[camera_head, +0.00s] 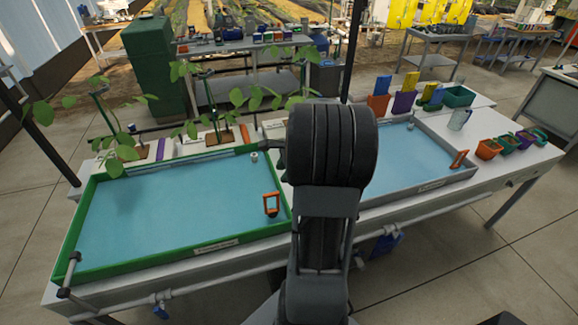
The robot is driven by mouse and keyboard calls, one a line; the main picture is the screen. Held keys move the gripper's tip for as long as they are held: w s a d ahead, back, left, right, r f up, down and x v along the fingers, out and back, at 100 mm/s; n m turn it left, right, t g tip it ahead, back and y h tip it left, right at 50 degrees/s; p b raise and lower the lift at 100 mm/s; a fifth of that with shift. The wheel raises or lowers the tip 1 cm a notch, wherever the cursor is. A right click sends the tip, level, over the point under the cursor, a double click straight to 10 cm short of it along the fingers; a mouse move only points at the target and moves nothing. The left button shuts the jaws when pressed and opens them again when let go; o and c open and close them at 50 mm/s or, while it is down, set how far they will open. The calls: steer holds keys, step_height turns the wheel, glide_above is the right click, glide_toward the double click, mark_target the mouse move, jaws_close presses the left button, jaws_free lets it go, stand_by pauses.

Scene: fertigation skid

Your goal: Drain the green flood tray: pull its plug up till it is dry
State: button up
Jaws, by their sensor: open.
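The green flood tray (180,257) is on the left of the long bench and holds blue water over its whole floor. Its plug (271,204), with an orange loop handle and a dark base, stands in the water near the tray's front right corner. A small pale fitting (254,157) stands near the back right corner. My dark arm rises through the middle of the view, to the right of the plug, and covers the gap between the trays. My gripper is not visible; the arm hides that area.
A grey tray (425,188) with water and its own orange-handled piece (459,159) is on the right. Potted plants (222,136) stand behind the green tray. Coloured pots (488,149) sit at the bench's right end. A pipe (215,286) runs along the bench front.

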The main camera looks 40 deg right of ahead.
steer(key=shift+v, duration=1.55)
steer(key=s+a+r+n+h, duration=0.1)
steer(key=s+a+r+n, duration=0.1)
steer(key=a+n, duration=0.5)
steer(key=s+a+r+n+h, duration=0.1)
steer(key=s+a+n, duration=0.2)
steer(key=a+n, duration=0.5)
steer(key=s+a+r+n+h, duration=0.1)
steer(key=s+a+r+n, duration=0.1)
steer(key=a+n, duration=0.5)
steer(key=shift+s+a+r+n+t, duration=0.15)
steer(key=shift+a+r+n+t, duration=0.25)
steer(key=shift+a, duration=0.8)
